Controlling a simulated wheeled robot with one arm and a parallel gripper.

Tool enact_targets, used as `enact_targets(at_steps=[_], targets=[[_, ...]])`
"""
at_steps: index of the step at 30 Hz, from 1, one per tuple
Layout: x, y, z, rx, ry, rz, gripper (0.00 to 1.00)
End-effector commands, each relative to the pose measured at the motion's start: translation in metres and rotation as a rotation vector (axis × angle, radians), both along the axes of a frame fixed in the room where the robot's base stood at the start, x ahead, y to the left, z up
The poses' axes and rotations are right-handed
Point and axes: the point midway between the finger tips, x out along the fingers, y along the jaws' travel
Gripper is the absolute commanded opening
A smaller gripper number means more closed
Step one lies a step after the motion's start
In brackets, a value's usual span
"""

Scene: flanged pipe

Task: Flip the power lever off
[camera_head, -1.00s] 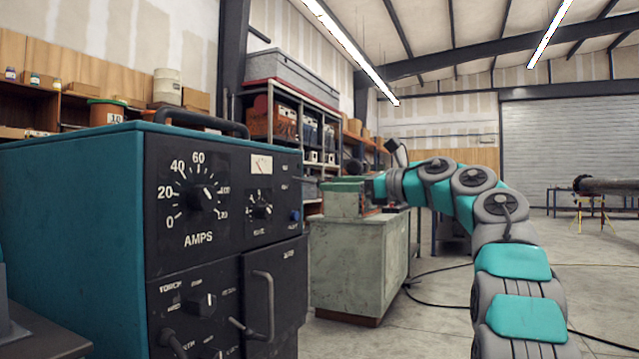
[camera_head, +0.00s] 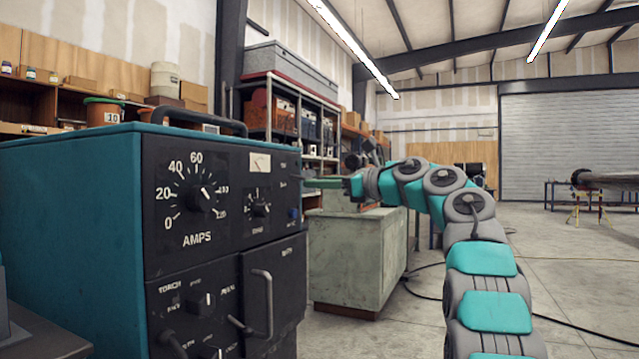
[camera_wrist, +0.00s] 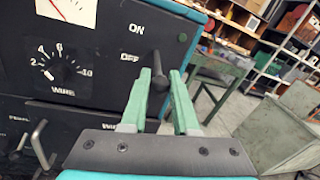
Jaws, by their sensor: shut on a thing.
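The power lever (camera_wrist: 158,70) is a short black rod sticking out of the dark front panel of the teal welding machine (camera_head: 70,200). In the wrist view it stands beside the white ON and OFF labels, at about the height of OFF. My gripper (camera_wrist: 160,76) has its two green fingers on either side of the lever and is shut on it. In the head view my gripper (camera_head: 318,183) reaches the panel's right edge from the right. The lever itself is hard to make out there.
The panel carries an AMPS dial (camera_head: 203,198), a smaller WIRE dial (camera_wrist: 50,72) and a door handle (camera_head: 266,303) below. A green-grey cabinet (camera_head: 345,260) stands behind my arm. Shelves (camera_head: 290,115) line the back. Open floor lies to the right.

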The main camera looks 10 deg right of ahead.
Motion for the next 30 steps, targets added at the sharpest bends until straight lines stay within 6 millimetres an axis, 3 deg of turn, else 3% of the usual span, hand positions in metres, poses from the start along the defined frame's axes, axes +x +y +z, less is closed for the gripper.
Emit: enact_targets(at_steps=[3, 30], targets=[[0.0000, -0.0001, 0.0002, 0.000, 0.000, 0.000, 0.00], [-0.0002, -0.0001, 0.0007, 0.001, -0.001, -0.001, 0.00]])
